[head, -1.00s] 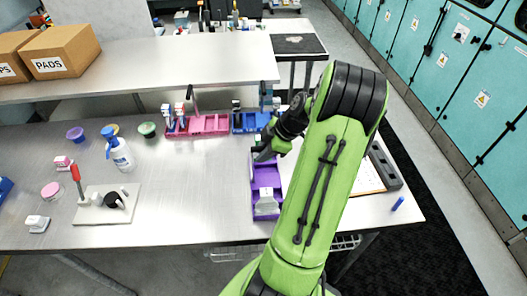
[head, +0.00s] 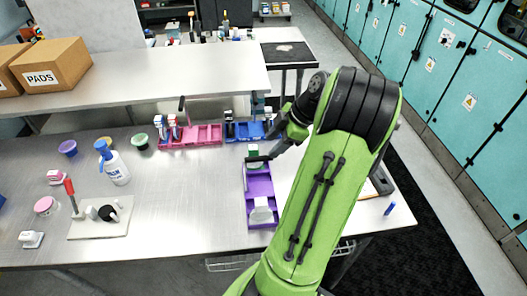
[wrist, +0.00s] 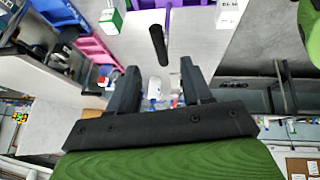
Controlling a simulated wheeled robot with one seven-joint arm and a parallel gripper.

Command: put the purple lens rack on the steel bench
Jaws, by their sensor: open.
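The purple lens rack (head: 259,183) lies lengthwise on the steel bench (head: 190,215), near its front edge. It holds a pale block (head: 261,213) at its near end and a green-and-white box (head: 254,152) shows at its far end. My gripper (wrist: 158,78) is open at the rack's far end, partly hidden behind my arm in the head view. In the wrist view the rack's purple edge (wrist: 176,3) shows at the top, and a black upright handle (wrist: 158,45) stands ahead of the gap between the fingers, apart from both.
A pink rack (head: 205,134) and a blue rack (head: 250,131) stand behind the purple one. A spray bottle (head: 115,168), small bowls and a white board (head: 100,228) are at left. A raised shelf (head: 150,82) runs behind. Bare bench lies left of the purple rack.

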